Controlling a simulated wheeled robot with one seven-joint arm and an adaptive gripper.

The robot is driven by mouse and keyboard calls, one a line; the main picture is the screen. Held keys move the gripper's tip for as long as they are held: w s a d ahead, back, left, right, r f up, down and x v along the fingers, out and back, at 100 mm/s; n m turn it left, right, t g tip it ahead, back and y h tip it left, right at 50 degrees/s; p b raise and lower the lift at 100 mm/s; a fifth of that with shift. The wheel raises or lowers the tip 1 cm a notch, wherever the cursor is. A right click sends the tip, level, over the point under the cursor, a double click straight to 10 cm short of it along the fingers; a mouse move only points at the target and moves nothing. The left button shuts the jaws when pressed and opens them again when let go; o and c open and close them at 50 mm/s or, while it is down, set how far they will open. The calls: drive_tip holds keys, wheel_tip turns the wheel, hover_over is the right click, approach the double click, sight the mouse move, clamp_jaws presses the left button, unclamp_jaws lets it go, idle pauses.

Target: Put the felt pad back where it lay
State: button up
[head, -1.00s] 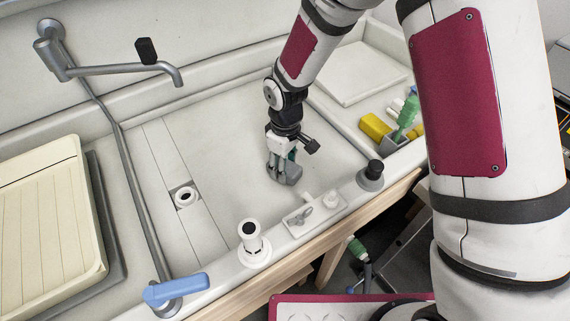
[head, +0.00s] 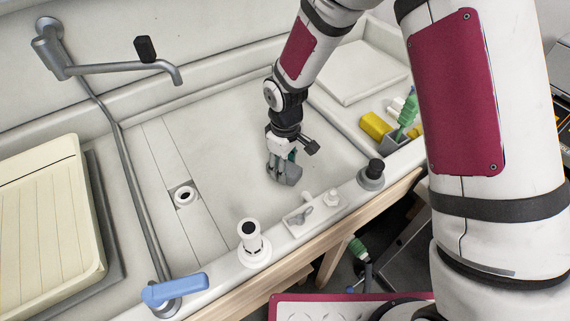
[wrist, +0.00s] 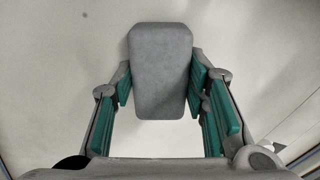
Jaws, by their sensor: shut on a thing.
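The felt pad (wrist: 160,70) is a grey rounded block. In the wrist view it lies between the green-lined fingers of my gripper (wrist: 160,92), which is shut on it. In the head view my gripper (head: 281,170) points down over the right part of the pale sink basin (head: 235,120). The pad (head: 291,175) shows there as a small grey shape at the fingertips. I cannot tell whether its underside touches the basin floor. No marked resting place for the pad is clear in these views.
A drain strip with a round hole (head: 184,195) crosses the basin at left. A white post (head: 251,238), a small plate with a wing knob (head: 301,216) and a black-topped knob (head: 371,175) stand along the front rim. Yellow blocks (head: 375,126) sit at right.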

drive_tip(key=shift+f, duration=0.35)
idle(0.4)
drive_tip(key=o, duration=1.1)
drive_tip(key=shift+r, duration=0.15)
drive_tip(key=shift+r+p, duration=1.65)
drive_tip(key=shift+r, duration=2.25)
wheel_tip(320, 180, up, 12)
